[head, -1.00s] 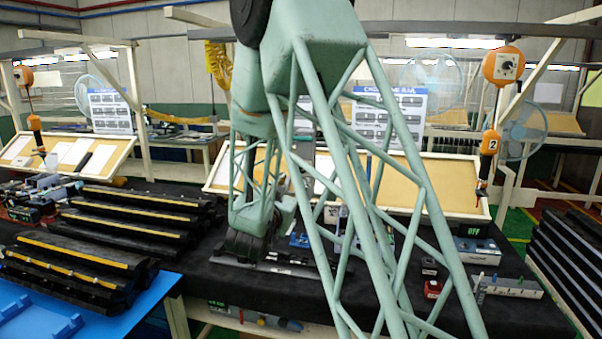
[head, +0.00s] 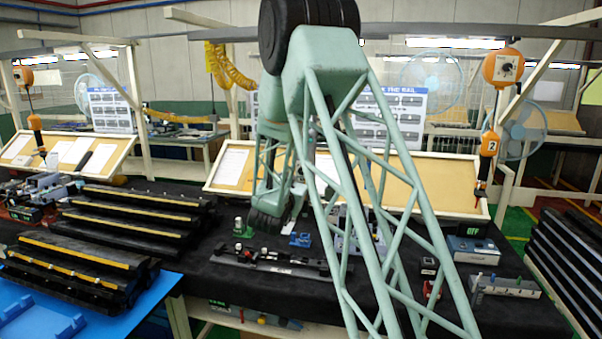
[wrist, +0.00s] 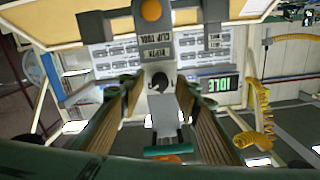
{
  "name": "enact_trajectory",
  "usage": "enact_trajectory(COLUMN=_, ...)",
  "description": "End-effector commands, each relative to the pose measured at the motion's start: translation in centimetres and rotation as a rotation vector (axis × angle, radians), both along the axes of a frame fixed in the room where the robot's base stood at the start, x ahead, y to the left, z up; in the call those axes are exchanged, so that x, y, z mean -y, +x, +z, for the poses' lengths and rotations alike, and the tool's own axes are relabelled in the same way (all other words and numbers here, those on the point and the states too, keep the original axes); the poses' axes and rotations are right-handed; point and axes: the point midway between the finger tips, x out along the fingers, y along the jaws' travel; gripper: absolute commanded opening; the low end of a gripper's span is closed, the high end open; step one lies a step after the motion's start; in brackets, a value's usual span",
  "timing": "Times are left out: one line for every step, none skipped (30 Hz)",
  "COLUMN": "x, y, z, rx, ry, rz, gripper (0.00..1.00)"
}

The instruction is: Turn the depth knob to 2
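In the wrist view, two ribbed tan and green fingers of my gripper (wrist: 162,112) stand apart on either side, with no object clearly held between them. Between and beyond them shows a black round knob-like part (wrist: 160,81) on a pale plate, apart from the fingers as far as I can see. I cannot tell whether it is the depth knob; no numbered scale is readable. A display (wrist: 219,85) with green letters, upside down, is to its right. In the head view, the end of my arm is low over the black bench (head: 215,285), and my fingers cannot be made out.
On the bench are a black fixture (head: 270,261), a small green part (head: 243,229), a blue block (head: 300,240) and a box with a green display (head: 473,247). Stacked black trims (head: 140,215) stand left. An orange hanging unit (head: 502,66) is at right.

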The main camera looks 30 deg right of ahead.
Motion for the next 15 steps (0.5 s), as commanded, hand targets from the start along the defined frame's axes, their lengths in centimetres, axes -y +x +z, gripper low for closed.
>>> enact_trajectory(x=0.28, y=0.31, z=0.02, rx=0.000, ry=0.000, rz=-0.001, gripper=0.30)
enact_trajectory(x=0.41, y=0.46, z=0.01, rx=-0.001, ry=0.001, rz=0.000, gripper=0.30)
enact_trajectory(x=0.55, y=0.65, z=0.01, rx=-0.001, ry=0.001, rz=0.000, gripper=0.30)
enact_trajectory(x=0.65, y=0.76, z=0.02, rx=0.000, ry=0.000, rz=0.000, gripper=0.30)
enact_trajectory(x=0.72, y=0.87, z=0.03, rx=0.000, ry=0.000, rz=0.000, gripper=0.30)
enact_trajectory(x=0.81, y=0.98, z=0.05, rx=0.000, ry=0.000, rz=0.000, gripper=0.30)
enact_trajectory(x=0.86, y=1.05, z=0.06, rx=0.000, ry=0.000, rz=0.001, gripper=0.30)
enact_trajectory(x=0.91, y=1.09, z=0.05, rx=0.000, ry=0.000, rz=0.001, gripper=0.30)
enact_trajectory(x=0.95, y=1.14, z=0.05, rx=0.000, ry=0.000, rz=0.001, gripper=0.30)
enact_trajectory(x=0.97, y=1.16, z=0.05, rx=0.000, ry=0.000, rz=0.001, gripper=0.30)
enact_trajectory(x=0.97, y=1.17, z=0.04, rx=0.000, ry=0.000, rz=0.001, gripper=0.30)
enact_trajectory(x=0.98, y=1.16, z=0.03, rx=0.000, ry=0.000, rz=0.001, gripper=0.30)
enact_trajectory(x=0.97, y=1.17, z=0.03, rx=0.000, ry=0.000, rz=0.001, gripper=0.30)
enact_trajectory(x=0.98, y=1.17, z=0.02, rx=0.000, ry=0.000, rz=0.001, gripper=0.30)
enact_trajectory(x=0.97, y=1.16, z=0.02, rx=0.000, ry=0.000, rz=0.001, gripper=0.30)
